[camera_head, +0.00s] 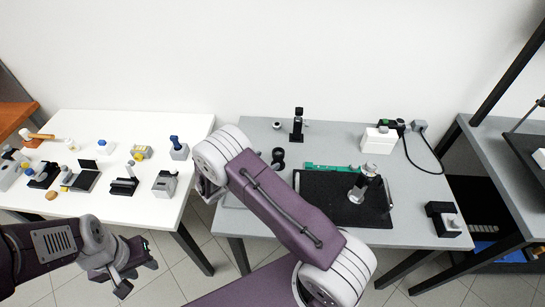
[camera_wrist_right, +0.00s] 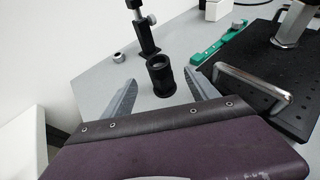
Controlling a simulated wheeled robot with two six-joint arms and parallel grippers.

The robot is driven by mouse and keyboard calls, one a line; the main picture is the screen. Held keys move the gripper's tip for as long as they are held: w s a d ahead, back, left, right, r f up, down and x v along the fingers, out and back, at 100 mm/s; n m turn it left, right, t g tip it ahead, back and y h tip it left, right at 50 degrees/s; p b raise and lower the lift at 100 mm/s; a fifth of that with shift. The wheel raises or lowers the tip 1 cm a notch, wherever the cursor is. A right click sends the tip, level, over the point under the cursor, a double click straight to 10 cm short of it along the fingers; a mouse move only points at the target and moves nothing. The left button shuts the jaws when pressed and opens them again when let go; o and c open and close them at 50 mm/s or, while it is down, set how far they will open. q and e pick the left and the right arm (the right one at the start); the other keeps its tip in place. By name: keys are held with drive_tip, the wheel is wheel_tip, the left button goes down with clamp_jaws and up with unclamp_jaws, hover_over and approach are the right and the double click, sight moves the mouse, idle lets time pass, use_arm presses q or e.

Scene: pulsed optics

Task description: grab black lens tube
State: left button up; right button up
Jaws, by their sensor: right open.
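The black lens tube (camera_wrist_right: 160,76) stands upright on the grey table, its open round end facing up. In the head view the tube (camera_head: 278,157) is just right of my right wrist. My right gripper (camera_wrist_right: 163,84) is open, with a finger on each side in the wrist view and the tube between and just beyond the tips. Nothing is held in it. In the head view the right fingers are hidden behind my arm. My left gripper (camera_head: 130,272) hangs in front of the white table, far from the tube; its finger opening is unclear.
A black post mount (camera_wrist_right: 145,35) and a small metal ring (camera_wrist_right: 119,57) stand behind the tube. A green tool (camera_wrist_right: 215,45) and a black breadboard (camera_wrist_right: 262,75) with a metal handle (camera_wrist_right: 252,83) lie to its right. The white table (camera_head: 125,208) holds several small optics parts.

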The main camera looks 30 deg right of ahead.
sight(274, 156)
drive_tip(key=x, duration=0.3)
drive_tip(key=shift+w+d+f+p, duration=0.1)
drive_tip(key=shift+d+f+p, duration=0.1)
drive_tip(key=shift+d+p, duration=0.2)
drive_tip(key=p+x, duration=0.1)
drive_tip(key=x, duration=0.4)
drive_tip(key=shift+w+f, duration=0.15)
drive_tip(key=shift+f, duration=0.1)
drive_tip(key=shift+a, duration=0.1)
drive_tip(key=c, duration=0.7)
drive_tip(key=shift+r, duration=0.1)
drive_tip(key=c, duration=0.8)
